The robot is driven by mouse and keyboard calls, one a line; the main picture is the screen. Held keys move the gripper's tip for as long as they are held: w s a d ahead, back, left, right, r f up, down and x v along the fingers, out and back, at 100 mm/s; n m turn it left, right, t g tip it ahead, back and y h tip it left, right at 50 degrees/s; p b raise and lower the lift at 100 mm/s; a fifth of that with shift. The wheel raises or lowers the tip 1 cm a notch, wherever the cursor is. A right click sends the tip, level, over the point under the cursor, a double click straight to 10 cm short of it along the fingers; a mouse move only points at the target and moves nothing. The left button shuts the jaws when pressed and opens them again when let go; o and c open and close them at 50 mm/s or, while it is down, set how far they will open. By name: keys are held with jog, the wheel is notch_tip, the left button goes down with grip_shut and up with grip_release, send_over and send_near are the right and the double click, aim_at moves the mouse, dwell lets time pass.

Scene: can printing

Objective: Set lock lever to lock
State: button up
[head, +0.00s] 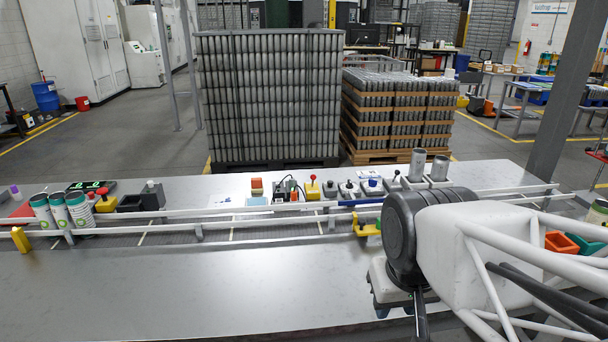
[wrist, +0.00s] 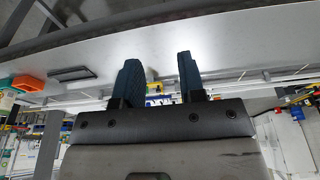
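Several small levers stand along the back of the metal bench in the head view, and I cannot tell which is the lock lever. A red-knobbed lever on a yellow base (head: 105,203) is at the left. Another red-knobbed lever on a yellow base (head: 312,188) is near the middle. A dark block with a white knob (head: 151,196) stands near the left one. My gripper (wrist: 158,59) shows two dark blue fingers apart with nothing between them. In the head view it is mostly hidden behind my arm at the right, away from these levers. Lever labels are unreadable.
White rails (head: 255,212) run along the bench in front of the devices. Printed cans (head: 78,210) stand at the left, and plain cans (head: 417,164) at the back right. A yellow piece (head: 20,240) stands at the front left. The bench's front surface (head: 190,290) is clear.

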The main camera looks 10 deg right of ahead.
jog(key=shift+w, duration=0.15)
jog(key=c, duration=0.5)
jog(key=shift+w+r, duration=0.15)
jog(key=shift+w, duration=0.1)
grip_shut()
jog(key=w+r+n+t, duration=0.2)
jog(key=w+r, duration=0.1)
jog(key=w, duration=1.4)
jog(key=w+a+f+n+t, duration=0.1)
jog(key=w+a+f+n, duration=0.1)
jog(key=w, duration=1.1)
jog(key=w+a+f+n+t, duration=0.1)
jog(key=w+a+f+n, duration=0.1)
jog(key=w, duration=1.1)
jog(key=w+a+f+n+t, duration=0.1)
jog(key=w+f, duration=0.4)
jog(key=w, duration=0.8)
jog(key=a+n, duration=0.1)
jog(key=a, duration=0.1)
jog(key=shift+a+f, duration=0.25)
jog(key=shift+a, duration=0.05)
jog(key=shift+w, duration=0.1)
